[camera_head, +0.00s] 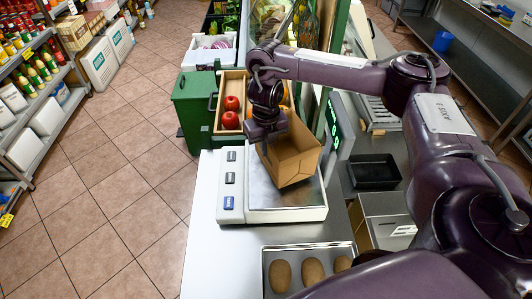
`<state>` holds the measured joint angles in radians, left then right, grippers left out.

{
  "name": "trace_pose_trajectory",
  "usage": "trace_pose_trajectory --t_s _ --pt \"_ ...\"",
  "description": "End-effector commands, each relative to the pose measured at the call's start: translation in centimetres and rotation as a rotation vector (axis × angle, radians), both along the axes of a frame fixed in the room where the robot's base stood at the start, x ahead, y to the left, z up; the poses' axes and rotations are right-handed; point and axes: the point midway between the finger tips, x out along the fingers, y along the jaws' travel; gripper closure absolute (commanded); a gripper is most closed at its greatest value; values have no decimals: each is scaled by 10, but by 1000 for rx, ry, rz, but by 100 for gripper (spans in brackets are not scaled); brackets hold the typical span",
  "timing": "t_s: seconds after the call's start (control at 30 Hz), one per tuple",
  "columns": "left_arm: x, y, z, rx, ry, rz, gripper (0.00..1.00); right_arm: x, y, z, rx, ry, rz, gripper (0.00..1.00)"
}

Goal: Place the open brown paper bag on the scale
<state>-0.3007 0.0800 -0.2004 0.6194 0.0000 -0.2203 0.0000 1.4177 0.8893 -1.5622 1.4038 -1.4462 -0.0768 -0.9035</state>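The open brown paper bag (293,161) is tilted over the scale (263,195), its opening turned up and to the right. Its lower edge is close to the metal pan; I cannot tell whether it touches. My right gripper (266,134) is at the bag's upper left edge and appears closed on its wall, though the fingertips are partly hidden. The scale stands on the white counter, with its panel of buttons on the left. My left gripper is not in view.
A wooden crate with red apples (231,121) and a green box (193,101) stand behind the scale. A metal tray (296,250) with several brown potatoes lies in front. A black tray (374,172) is to the right. The counter left of the tray is clear.

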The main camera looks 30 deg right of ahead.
Motion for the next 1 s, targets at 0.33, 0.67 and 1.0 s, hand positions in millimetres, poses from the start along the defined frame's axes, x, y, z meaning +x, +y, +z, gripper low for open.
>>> trace_pose_trajectory --t_s 0.33,0.67,1.0 --pt "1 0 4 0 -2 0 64 0 0 -22 -1 0 1 100" --pt "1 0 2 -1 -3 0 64 0 0 -25 -1 0 1 78" --pt "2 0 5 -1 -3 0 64 0 0 -21 0 0 1 76"
